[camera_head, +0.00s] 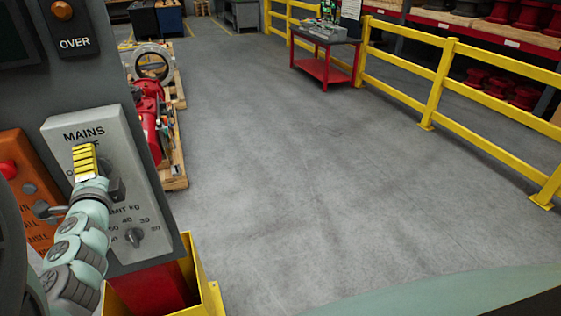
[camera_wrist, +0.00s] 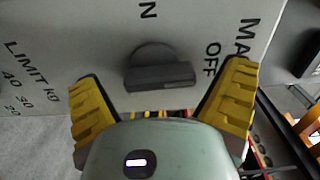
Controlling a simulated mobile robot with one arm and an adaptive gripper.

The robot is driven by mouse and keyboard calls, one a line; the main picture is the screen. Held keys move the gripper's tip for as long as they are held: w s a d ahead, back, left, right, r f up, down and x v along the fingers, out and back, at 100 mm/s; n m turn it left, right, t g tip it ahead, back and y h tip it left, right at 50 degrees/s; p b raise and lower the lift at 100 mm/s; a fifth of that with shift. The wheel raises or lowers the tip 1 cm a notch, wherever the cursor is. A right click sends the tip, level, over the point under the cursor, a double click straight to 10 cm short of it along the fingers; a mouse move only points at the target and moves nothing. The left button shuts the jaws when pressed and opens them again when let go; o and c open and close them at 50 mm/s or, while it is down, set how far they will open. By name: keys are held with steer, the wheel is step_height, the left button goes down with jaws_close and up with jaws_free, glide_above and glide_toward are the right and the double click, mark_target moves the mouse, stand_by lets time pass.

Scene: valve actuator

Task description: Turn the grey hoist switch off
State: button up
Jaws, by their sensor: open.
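The hoist switch is a dark grey knob (camera_wrist: 158,73) with a raised bar, on a light grey panel (camera_head: 145,190). The panel carries the words MAINS and OFF, and a second word mostly hidden. In the wrist view the panel (camera_wrist: 60,25) looks turned sideways, with the bar lying roughly across the picture and OFF to its upper right. My gripper (camera_wrist: 165,76) is open, with one yellow finger on each side of the knob and a visible gap to both. In the head view my gripper (camera_head: 88,165) is in front of the panel and partly hides the switch.
A smaller LIMIT KG dial (camera_head: 133,236) sits lower on the same panel. An orange panel (camera_head: 22,185) is at the left, and a yellow guard (camera_head: 205,280) stands below. Red machinery (camera_head: 148,115) lies on pallets behind. Open floor (camera_head: 300,180) is to the right.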

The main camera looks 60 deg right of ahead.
steer(key=v, duration=1.2)
